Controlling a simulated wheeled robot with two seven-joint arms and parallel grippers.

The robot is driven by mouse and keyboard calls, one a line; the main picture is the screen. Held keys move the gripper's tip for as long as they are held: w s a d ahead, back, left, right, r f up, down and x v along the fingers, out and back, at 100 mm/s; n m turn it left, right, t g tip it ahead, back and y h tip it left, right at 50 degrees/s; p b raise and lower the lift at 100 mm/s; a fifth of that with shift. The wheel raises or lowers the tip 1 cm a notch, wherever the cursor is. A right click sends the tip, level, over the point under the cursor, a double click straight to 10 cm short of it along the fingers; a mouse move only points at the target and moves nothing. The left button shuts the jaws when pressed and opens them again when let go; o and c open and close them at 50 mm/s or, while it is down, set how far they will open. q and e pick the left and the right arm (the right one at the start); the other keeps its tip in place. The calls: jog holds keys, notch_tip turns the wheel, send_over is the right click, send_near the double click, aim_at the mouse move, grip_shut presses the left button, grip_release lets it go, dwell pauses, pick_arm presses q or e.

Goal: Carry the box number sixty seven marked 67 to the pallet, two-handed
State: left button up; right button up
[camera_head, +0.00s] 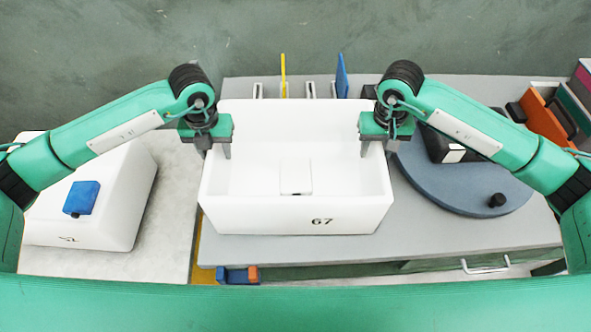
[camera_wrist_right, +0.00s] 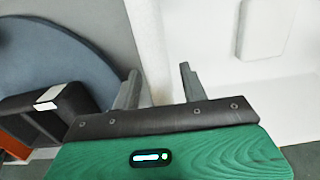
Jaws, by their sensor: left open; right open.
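The white open box marked 67 (camera_head: 270,222) sits on the grey table in the middle of the head view. A small raised block shows on its inside floor. My left gripper (camera_head: 226,152) is open at the box's left wall, and my right gripper (camera_head: 364,150) is open at its right wall. In the right wrist view, the fingers of my right gripper (camera_wrist_right: 160,85) stand on either side of the box's white wall (camera_wrist_right: 148,40). I cannot tell whether they touch it. No pallet can be made out for certain.
A white block-like case (camera_head: 110,205) with a blue piece (camera_head: 82,197) stands on a pale surface at left. A round blue-grey disc (camera_head: 450,190) with a black knob lies right of the box. Upright yellow and blue pieces stand behind it.

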pick_arm(q)
jog(key=shift+f, duration=1.2)
pick_arm(e)
jog(key=shift+f, duration=1.25)
pick_arm(q)
jog(key=shift+c, duration=0.2)
pick_arm(e)
jog(key=shift+c, duration=0.2)
pick_arm(q)
grip_shut()
pick_arm(e)
grip_shut()
jog(key=shift+r, duration=0.1)
